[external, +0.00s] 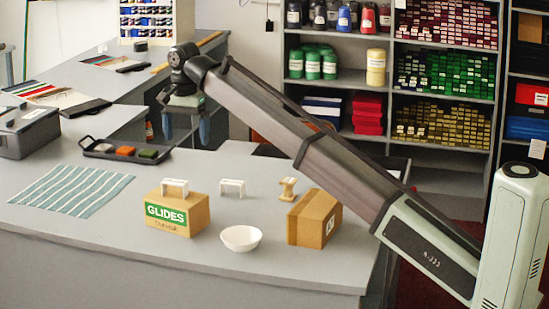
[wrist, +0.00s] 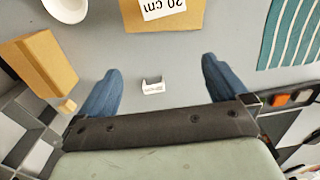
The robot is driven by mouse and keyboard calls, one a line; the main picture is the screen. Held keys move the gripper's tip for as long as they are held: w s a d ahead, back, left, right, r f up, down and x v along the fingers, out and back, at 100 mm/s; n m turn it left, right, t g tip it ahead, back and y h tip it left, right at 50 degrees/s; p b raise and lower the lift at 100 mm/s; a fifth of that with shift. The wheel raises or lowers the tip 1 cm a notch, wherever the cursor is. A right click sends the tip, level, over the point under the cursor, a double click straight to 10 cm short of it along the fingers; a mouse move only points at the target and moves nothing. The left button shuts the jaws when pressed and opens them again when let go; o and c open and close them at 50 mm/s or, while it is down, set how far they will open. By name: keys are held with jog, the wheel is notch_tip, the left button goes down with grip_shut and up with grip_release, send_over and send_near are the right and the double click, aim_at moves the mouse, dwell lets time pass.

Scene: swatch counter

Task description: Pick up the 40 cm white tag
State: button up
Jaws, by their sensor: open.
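A small white tag (external: 232,187) stands on the grey counter behind the boxes. In the wrist view this tag (wrist: 153,87) lies between and below my fingers, its print too small to read. A small wooden block (external: 288,189) with a pale top stands further right. My gripper (external: 185,125) is open and empty above the counter, fingers pointing down; its blue fingers (wrist: 162,65) also show spread in the wrist view.
A cardboard box (external: 314,218) stands at the right and a white bowl (external: 241,238) in front. A striped cloth (external: 72,190) lies at the left. A dark swatch tray (external: 125,150) is near my gripper's left. The counter around the standing tag is clear.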

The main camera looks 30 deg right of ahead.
jog(key=w+d+f+m, duration=0.1)
jog(key=w+d+m, duration=0.15)
jog(key=d, duration=0.85)
jog(key=w+d+f+m, duration=0.1)
jog(key=w+d, duration=0.3)
jog(key=d, duration=0.8)
jog(key=s+d+f+m, duration=0.1)
jog(key=d+f+m, duration=0.1)
jog(key=d, duration=1)
jog(key=s+d+f+m, duration=0.1)
jog(key=d+f+m, duration=0.1)
jog(key=d, duration=0.9)
jog(key=f+m, duration=0.3)
jog(key=f, duration=0.2)
jog(key=s+f+m, duration=0.1)
jog(key=f+m, duration=0.2)
jog(key=f, duration=0.2)
jog(key=f+m, duration=0.3)
jog(key=f, duration=0.2)
jog(key=shift+s, duration=0.2)
jog(key=c, duration=1)
